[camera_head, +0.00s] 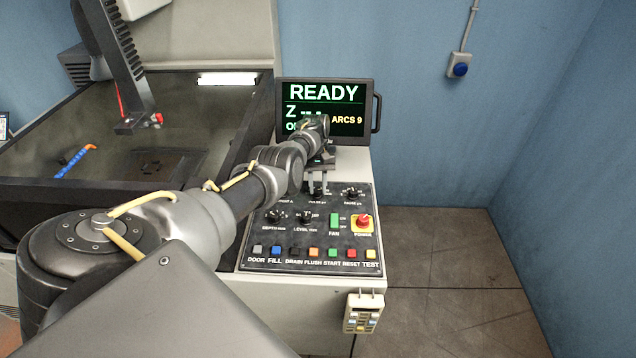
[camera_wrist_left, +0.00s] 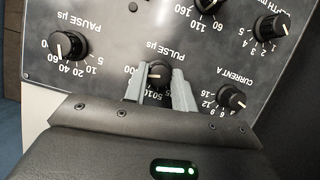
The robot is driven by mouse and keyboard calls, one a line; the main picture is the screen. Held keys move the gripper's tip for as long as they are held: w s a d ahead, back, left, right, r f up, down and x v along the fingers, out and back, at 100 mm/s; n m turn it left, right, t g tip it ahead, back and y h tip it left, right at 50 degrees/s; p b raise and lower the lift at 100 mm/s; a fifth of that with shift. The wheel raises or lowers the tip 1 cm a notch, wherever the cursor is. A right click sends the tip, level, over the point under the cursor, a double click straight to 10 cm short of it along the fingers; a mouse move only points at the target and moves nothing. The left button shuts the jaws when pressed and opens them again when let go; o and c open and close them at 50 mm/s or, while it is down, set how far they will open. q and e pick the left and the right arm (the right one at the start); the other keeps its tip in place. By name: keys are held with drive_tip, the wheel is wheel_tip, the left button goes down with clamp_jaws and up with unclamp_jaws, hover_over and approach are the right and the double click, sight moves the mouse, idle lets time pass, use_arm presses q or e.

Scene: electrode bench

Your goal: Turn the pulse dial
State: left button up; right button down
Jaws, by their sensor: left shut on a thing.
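The pulse dial (camera_wrist_left: 158,72) is a black knob on the dark control panel, labelled PULSE µs in the left wrist view. My left gripper (camera_wrist_left: 160,84) has its grey fingers on either side of this knob and is shut on it. In the head view my left gripper (camera_head: 318,186) reaches down to the top row of the panel, and its fingers largely hide the dial there. The exact pointer position of the dial is hard to read. My right gripper is not in view.
The pause dial (camera_wrist_left: 68,46) and current dial (camera_wrist_left: 230,98) flank the pulse dial. Lower on the panel are the depth dial (camera_head: 274,216), level dial (camera_head: 305,216), green fan switch (camera_head: 334,220), red power knob (camera_head: 363,221) and a button row. A READY monitor (camera_head: 340,92) stands behind.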

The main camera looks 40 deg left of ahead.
use_arm(q)
drive_tip(key=shift+w+a+r, duration=0.1)
drive_tip(key=shift+w+r, duration=0.05)
drive_tip(key=o, duration=1)
drive_tip(key=shift+b+v, duration=2.4)
drive_tip(key=shift+v, duration=2.9)
